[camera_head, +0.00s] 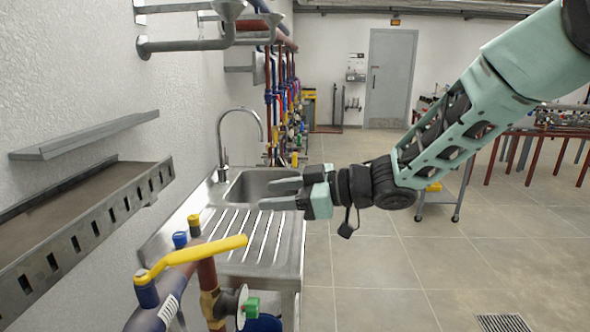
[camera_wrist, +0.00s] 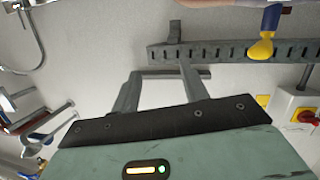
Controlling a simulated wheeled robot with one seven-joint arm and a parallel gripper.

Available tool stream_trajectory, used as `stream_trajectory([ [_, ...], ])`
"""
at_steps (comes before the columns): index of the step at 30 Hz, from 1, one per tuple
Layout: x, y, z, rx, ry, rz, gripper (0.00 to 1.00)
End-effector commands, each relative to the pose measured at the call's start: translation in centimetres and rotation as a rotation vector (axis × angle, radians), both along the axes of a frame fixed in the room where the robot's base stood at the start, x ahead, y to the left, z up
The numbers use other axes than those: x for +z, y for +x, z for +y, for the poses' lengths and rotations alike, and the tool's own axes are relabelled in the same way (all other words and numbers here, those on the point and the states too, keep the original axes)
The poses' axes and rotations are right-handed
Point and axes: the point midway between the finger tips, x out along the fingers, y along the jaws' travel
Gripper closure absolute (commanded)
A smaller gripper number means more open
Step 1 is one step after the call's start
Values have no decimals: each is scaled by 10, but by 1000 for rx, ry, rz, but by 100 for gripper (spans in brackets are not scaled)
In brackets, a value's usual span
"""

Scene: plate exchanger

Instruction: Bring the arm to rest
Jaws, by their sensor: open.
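My gripper (camera_head: 281,192) reaches in from the right in the head view, at the end of my stretched green arm (camera_head: 455,128). Its two fingers point left and are apart, over the ribbed drainboard of the steel sink (camera_head: 262,244). In the wrist view the open fingers (camera_wrist: 162,82) show the white wall between them, with nothing held. A yellow valve lever (camera_head: 203,254) sits on piping in front of and below the gripper in the head view, apart from it.
A slotted metal rail (camera_head: 82,235) runs along the left wall; it also shows in the wrist view (camera_wrist: 225,52). A tall tap (camera_head: 222,140) stands behind the sink. A trolley (camera_head: 437,196) stands beyond my arm.

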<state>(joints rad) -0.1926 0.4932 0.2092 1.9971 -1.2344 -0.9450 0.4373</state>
Motion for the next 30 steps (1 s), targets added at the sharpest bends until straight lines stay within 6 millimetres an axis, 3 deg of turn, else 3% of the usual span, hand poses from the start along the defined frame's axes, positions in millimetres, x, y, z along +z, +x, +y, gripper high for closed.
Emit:
stream_trajectory([
  [5,-9,-13,-19,-320,-212,71,55],
  [8,-25,-37,-43,-465,-357,160,55],
  [11,-45,-78,-73,-575,-516,280,55],
  [15,-70,-158,-116,-664,-744,487,55],
  [18,-81,-214,-140,-679,-875,628,55],
  [22,-88,-268,-160,-669,-990,763,55],
  [25,-89,-291,-167,-657,-1034,823,55],
  [30,-90,-301,-170,-651,-1054,851,55],
])
